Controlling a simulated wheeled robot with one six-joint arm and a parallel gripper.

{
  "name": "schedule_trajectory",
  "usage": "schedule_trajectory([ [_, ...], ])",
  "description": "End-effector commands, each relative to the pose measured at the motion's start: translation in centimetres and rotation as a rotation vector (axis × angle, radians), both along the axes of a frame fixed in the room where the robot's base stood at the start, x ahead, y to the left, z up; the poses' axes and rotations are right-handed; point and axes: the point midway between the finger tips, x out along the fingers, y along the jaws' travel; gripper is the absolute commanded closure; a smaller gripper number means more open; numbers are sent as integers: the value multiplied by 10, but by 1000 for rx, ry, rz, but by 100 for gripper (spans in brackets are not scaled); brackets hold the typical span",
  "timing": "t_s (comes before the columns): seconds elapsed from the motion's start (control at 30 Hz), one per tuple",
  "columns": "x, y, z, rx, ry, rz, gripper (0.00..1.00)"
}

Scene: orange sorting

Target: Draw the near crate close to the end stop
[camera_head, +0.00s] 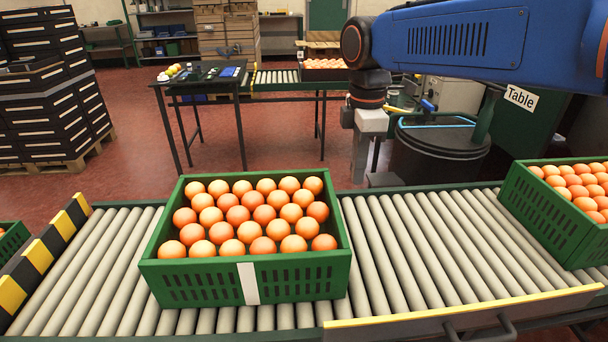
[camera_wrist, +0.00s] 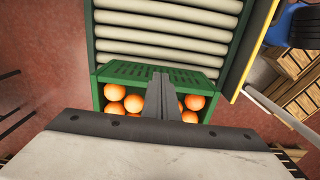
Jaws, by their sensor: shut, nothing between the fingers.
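The near crate (camera_head: 285,284) is green with a white stripe on its front wall. It is full of oranges and sits upright on the roller conveyor. The end stop (camera_head: 42,250) is a black-and-yellow striped bar at the conveyor's left end, with bare rollers between it and the crate. My gripper (camera_head: 361,178) is shut and empty, pointing down near the crate's far right corner. In the wrist view its closed fingers (camera_wrist: 161,76) overlap a green crate (camera_wrist: 150,71) with oranges. I cannot tell whether they touch it.
Another green crate (camera_head: 548,212) of oranges stands at the right on the rollers, with bare rollers (camera_head: 430,245) between the two. A yellow rail (camera_head: 465,306) edges the near right side. A black table (camera_head: 205,82) and a dark bin (camera_head: 440,145) stand behind the conveyor.

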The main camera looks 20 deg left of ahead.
Motion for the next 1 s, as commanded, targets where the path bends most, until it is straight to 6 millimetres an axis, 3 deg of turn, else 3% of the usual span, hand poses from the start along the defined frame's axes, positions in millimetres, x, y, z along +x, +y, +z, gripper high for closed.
schedule_trajectory([
  [0.37, 0, 0, -9, -2, 1, 0, 100],
  [1.0, 0, 0, -74, -2, 1, 0, 100],
])
